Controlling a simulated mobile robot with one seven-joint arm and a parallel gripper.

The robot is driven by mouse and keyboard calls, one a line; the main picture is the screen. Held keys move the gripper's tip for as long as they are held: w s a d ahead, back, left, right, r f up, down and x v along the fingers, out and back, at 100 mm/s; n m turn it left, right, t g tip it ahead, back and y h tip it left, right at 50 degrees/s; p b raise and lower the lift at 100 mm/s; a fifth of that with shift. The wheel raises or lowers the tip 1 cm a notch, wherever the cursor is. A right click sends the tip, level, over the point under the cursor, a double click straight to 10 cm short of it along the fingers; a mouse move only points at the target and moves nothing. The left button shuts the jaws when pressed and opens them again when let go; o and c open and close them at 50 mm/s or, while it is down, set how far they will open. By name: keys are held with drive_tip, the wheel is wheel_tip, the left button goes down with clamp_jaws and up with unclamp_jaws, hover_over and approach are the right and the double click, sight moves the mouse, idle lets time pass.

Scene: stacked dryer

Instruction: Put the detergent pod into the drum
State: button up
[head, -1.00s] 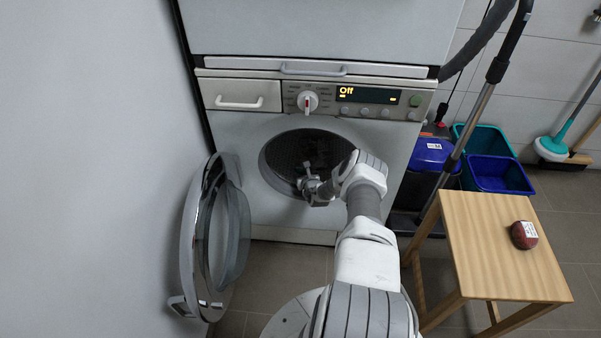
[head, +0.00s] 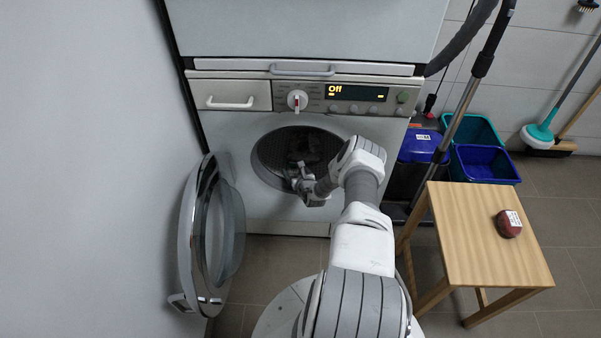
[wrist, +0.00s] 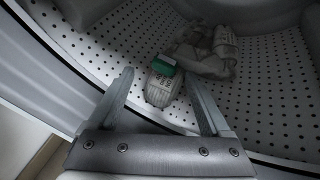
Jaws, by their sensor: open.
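The drum (head: 268,157) of the front-loading machine is open, its perforated metal wall (wrist: 275,100) filling most of the wrist view. A small pale, ribbed item with a green-and-white label (wrist: 161,82), which looks like the detergent pod, lies on the drum's floor near its front lip. My gripper (wrist: 159,76) is open at the drum mouth, one finger on each side of this item in the picture. A gap shows beside each finger. In the head view my gripper (head: 308,190) is at the drum's lower front edge, and the pod cannot be made out there.
Grey crumpled cloth (wrist: 208,50) lies deeper in the drum. The round door (head: 186,240) hangs open at the left, near the wall. A wooden stool (head: 465,245) at the right holds a dark red round item with a white label (head: 509,223). Bins (head: 485,163) stand behind it.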

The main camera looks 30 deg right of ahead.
drive_tip(key=p+v, duration=0.1)
drive_tip(key=v, duration=0.3)
drive_tip(key=p+v, duration=0.2)
drive_tip(key=v, duration=0.2)
drive_tip(key=shift+d+r, duration=0.1)
drive_tip(key=shift+r, duration=0.15)
drive_tip(key=shift+s, duration=0.1)
